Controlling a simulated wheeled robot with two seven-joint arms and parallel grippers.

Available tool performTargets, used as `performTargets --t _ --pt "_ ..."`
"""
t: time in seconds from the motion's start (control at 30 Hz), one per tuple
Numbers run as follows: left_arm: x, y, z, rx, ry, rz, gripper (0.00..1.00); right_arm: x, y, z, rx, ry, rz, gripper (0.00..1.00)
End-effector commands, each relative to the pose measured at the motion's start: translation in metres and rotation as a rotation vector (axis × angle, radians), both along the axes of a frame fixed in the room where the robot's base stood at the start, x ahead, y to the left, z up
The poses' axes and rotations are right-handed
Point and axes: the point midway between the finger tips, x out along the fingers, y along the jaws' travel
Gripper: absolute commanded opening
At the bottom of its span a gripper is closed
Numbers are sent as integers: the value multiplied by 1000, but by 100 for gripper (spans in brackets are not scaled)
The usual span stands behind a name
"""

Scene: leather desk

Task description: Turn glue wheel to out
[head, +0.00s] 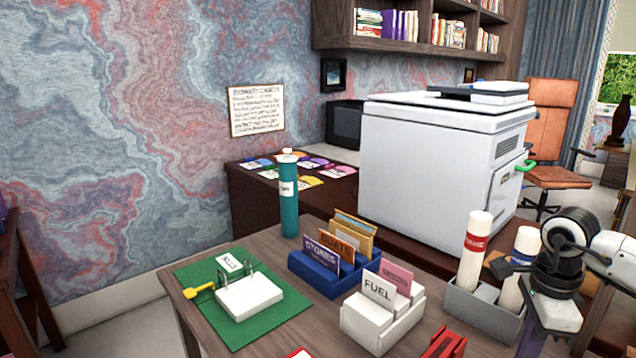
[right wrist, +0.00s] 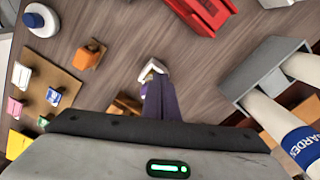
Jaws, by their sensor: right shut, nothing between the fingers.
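I cannot pick out a thing that is clearly the glue wheel in either view. My right gripper (head: 557,312) hangs over the right side of the desk, pointing down, in the head view. In the right wrist view its narrow purple fingers (right wrist: 156,84) are together, with a pale piece at the tip, above bare wood. Nothing is held. My left gripper is out of view.
A grey holder (head: 489,296) with white tubes stands close beside the right gripper. A teal tube (head: 289,212), blue card box (head: 315,279), white FUEL box (head: 375,326) and green mat (head: 200,277) are farther left. A red object (right wrist: 202,12) and orange block (right wrist: 90,53) lie nearby.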

Motion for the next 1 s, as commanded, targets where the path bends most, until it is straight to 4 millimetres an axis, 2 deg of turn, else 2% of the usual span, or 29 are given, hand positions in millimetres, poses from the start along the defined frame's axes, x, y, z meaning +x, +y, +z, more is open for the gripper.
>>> performTargets --t 1.0 --pt "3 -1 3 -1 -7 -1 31 -7 -6 0 0 1 -1 0"
